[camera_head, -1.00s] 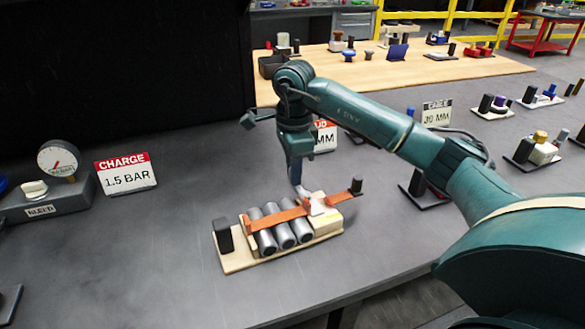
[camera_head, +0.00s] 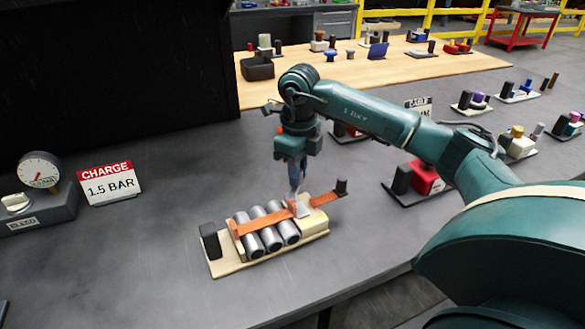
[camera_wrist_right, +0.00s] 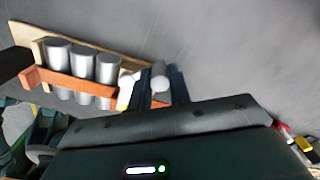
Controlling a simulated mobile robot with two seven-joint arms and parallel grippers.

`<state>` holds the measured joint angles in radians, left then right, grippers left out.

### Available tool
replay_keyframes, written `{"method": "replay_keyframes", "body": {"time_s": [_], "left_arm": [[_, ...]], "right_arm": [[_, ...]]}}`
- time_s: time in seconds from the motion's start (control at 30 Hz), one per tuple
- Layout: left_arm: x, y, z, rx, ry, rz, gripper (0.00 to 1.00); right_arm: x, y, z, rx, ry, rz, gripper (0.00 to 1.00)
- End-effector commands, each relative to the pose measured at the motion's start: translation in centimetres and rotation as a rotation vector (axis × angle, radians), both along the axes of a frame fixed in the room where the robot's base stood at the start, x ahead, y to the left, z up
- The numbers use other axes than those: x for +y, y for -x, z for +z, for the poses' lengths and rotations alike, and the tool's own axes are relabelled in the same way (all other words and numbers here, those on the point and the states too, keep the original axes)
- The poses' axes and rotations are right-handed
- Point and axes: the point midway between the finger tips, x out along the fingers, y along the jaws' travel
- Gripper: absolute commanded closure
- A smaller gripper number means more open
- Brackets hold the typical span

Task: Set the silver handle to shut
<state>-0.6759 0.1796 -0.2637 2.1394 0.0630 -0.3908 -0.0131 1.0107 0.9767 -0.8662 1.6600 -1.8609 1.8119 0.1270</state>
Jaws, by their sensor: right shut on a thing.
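A wooden base board (camera_head: 222,268) on the grey bench carries three silver cylinders (camera_head: 266,228) under an orange strap (camera_head: 325,199). The small silver handle (camera_head: 300,209) is at the right end of the cylinders, by the strap. My right gripper (camera_head: 297,189) reaches down to it from above. In the wrist view my right gripper (camera_wrist_right: 161,82) is shut on the silver handle (camera_wrist_right: 160,83), with a dark finger on each side. The fingers partly hide the handle, so its exact angle is hard to tell. My left gripper is not in view.
A black block (camera_head: 210,241) stands on the board's left end, and a dark post (camera_head: 341,187) is at the strap's right end. A gauge unit (camera_head: 40,205) and a CHARGE sign (camera_head: 108,183) are at left. A red block (camera_head: 425,178) stands behind, right. The bench front is clear.

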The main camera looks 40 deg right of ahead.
Motion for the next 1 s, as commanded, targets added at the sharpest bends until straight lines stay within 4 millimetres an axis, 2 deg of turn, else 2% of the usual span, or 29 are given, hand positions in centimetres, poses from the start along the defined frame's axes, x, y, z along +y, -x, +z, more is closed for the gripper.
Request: {"method": "replay_keyframes", "body": {"time_s": [0.4,0.9,0.93,1.0], "left_arm": [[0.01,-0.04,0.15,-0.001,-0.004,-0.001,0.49],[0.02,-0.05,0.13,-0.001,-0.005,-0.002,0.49],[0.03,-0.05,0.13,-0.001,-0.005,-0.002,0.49],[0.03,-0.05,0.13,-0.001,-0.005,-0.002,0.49]], "right_arm": [[-0.4,0.79,-0.01,0.001,-0.001,-0.17,1.0],[-0.39,0.85,-0.02,0.001,-0.001,-0.188,1.0],[-0.39,0.85,-0.02,0.001,-0.001,-0.188,0.8],[-0.39,0.85,-0.02,0.001,-0.001,-0.187,0.74]]}}
